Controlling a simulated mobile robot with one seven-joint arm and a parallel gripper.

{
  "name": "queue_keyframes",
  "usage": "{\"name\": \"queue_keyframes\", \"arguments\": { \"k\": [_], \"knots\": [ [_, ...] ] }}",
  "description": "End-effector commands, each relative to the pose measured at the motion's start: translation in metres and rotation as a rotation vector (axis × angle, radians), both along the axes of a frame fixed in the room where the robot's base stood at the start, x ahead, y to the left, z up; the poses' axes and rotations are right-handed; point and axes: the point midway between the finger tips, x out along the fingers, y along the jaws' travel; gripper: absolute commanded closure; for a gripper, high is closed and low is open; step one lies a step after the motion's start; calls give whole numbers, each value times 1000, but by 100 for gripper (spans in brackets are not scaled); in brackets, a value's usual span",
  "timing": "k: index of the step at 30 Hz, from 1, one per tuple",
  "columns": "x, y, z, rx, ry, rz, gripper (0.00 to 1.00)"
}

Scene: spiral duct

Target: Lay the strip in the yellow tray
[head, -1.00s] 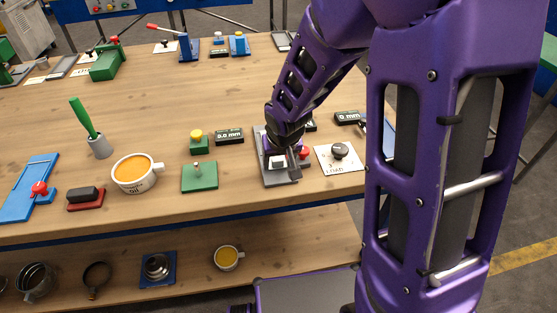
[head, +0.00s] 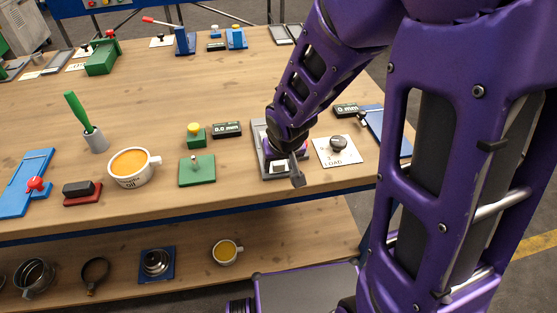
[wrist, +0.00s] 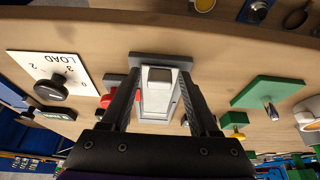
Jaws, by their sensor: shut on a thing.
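My gripper (wrist: 157,82) has its two dark fingers on either side of a light grey piece (wrist: 157,100) with a pale square end, and is shut on it. The piece is over a grey base plate (head: 271,174) near the bench's front edge. In the head view my gripper (head: 294,172) hides most of the piece and part of the plate. I cannot tell whether the piece is lifted off the plate. I cannot make out a separate strip or a yellow tray in these frames.
The LOAD dial card (head: 331,158) lies right of the plate, and a green block with a pin (head: 197,171) lies left. A readout (head: 227,129) and yellow-button box (head: 195,134) stand behind. A cup (head: 131,167) is farther left. The bench middle is clear.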

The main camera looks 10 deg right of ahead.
Motion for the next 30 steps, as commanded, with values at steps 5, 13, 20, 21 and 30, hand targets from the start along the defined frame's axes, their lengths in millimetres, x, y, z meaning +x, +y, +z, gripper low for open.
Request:
{"name": "queue_keyframes", "arguments": {
  "k": [5,13,20,21,30],
  "knots": [
    [-9,-1,0,0,-1,0,83],
    [-16,-1,1,0,0,0,83],
    [-16,-1,14,0,0,0,83],
    [-16,-1,17,0,0,0,83],
    [-16,-1,42,0,-1,-1,83]
  ]
}}
